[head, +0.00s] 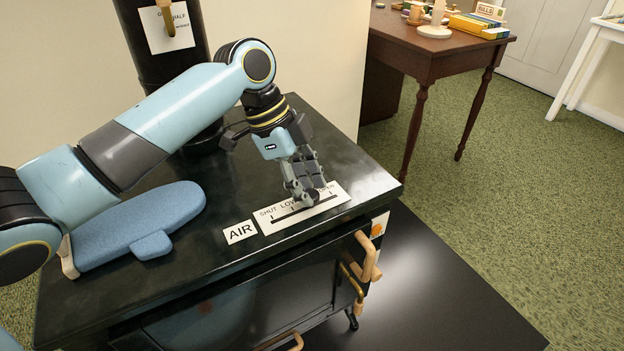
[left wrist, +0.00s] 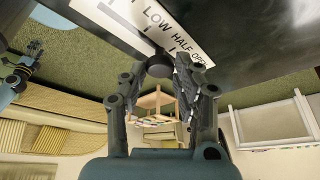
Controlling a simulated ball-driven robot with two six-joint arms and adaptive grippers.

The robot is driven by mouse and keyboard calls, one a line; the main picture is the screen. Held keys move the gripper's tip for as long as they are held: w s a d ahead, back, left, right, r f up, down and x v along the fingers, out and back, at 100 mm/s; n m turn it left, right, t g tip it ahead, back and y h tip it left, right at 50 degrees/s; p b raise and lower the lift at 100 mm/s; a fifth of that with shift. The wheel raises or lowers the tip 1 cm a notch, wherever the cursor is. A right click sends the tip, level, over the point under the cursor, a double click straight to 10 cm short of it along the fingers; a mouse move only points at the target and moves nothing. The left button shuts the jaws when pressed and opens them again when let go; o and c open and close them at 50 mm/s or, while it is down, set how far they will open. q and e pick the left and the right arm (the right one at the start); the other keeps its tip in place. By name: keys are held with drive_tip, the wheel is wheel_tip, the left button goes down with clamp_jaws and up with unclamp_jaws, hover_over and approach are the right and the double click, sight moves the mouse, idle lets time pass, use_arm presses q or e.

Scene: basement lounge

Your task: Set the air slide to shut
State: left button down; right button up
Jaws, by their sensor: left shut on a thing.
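The air slide's white plate (head: 270,226) lies on the black stove top beside an AIR label (head: 240,232). It has a dark slot and the words SHUT, LOW and OPEN; my fingers cover the word between. My left gripper (head: 308,191) reaches down over the plate and is shut on the slide's dark round knob (left wrist: 160,65). The knob stands in the slot right of LOW, around the HALF mark; its exact place is partly hidden. In the left wrist view the plate (left wrist: 150,14) shows LOW, HALF and OPEN. Part of my right arm shows small at that view's left edge.
A blue padded object (head: 140,225) lies on the stove top (head: 350,165) left of the plate, under my left arm. A black stovepipe (head: 160,65) rises behind. Wooden handles (head: 368,258) stick out at the front. A brown desk (head: 440,50) stands behind right.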

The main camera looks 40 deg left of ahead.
sight(278, 225)
use_arm(q)
drive_tip(key=s+a+p, duration=0.1)
drive_tip(key=s, duration=0.1)
drive_tip(key=s+p, duration=0.2)
drive_tip(key=s+a+p, duration=0.1)
drive_tip(key=s, duration=0.1)
drive_tip(key=shift+s+a+r, duration=0.15)
drive_tip(key=shift+s+a, duration=0.2)
drive_tip(key=shift+s, duration=0.15)
drive_tip(key=shift+f, duration=0.25)
use_arm(e)
drive_tip(key=r, duration=0.1)
drive_tip(key=w+r, duration=0.1)
drive_tip(key=r, duration=0.3)
drive_tip(key=shift+w, duration=0.25)
use_arm(q)
drive_tip(key=c, duration=1.3)
unclamp_jaws()
drive_tip(key=shift+s, duration=0.1)
drive_tip(key=shift+c, duration=0.2)
drive_tip(key=o, duration=0.4)
drive_tip(key=shift+s+a, duration=0.1)
drive_tip(key=shift+s, duration=0.05)
drive_tip(key=shift+c, duration=0.2)
use_arm(e)
drive_tip(key=shift+s, duration=0.15)
use_arm(q)
drive_tip(key=shift+r, duration=0.1)
